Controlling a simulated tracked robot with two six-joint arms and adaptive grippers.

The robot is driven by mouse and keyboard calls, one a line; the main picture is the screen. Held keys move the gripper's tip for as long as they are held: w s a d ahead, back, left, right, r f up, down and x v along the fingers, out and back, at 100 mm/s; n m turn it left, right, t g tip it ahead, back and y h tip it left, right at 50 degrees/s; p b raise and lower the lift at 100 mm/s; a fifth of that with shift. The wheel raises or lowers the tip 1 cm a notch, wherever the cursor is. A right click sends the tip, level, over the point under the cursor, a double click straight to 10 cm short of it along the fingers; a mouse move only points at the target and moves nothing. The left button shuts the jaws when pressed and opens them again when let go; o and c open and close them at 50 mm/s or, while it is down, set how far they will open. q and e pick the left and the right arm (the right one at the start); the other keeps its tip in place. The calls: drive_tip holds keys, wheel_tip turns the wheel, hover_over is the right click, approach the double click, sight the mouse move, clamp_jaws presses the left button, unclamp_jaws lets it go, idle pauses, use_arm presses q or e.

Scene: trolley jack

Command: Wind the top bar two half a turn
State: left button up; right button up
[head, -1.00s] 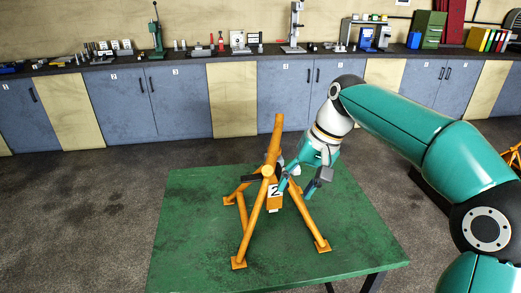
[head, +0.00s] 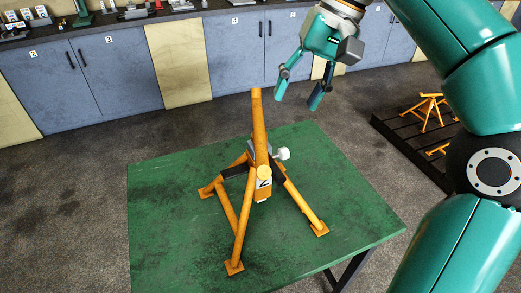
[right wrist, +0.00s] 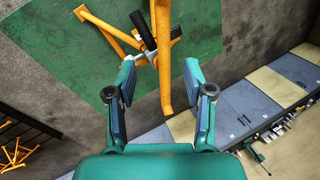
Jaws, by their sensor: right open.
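An orange stand (head: 243,215) with splayed legs stands upright on the green table (head: 165,240). Its top bar (head: 259,120) rises toward the upper middle, and a tag marked 2 (head: 263,184) sits below the joint. A white knob (head: 283,154) and dark parts show beside the joint. My right gripper (head: 297,103) is open and empty, above the table's far edge and to the right of the bar's top, apart from it. In the right wrist view the orange bar (right wrist: 162,70) shows beyond the open fingers (right wrist: 158,88). My left gripper is not in view.
More orange stands (head: 430,112) lie on a dark slatted pallet (head: 395,130) at the right. Blue cabinets (head: 110,70) and a workbench with tools line the back wall. The green table has free room around the stand.

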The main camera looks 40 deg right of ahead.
sight(265, 153)
drive_tip(key=b+x, duration=0.2)
drive_tip(key=x, duration=1.3)
drive_tip(key=shift+w+a+b, duration=0.1)
drive_tip(key=shift+a+b, duration=0.1)
drive_tip(key=shift+b, duration=0.15)
drive_tip(key=shift+r, duration=0.1)
clamp_jaws()
drive_tip(key=shift+d, duration=0.1)
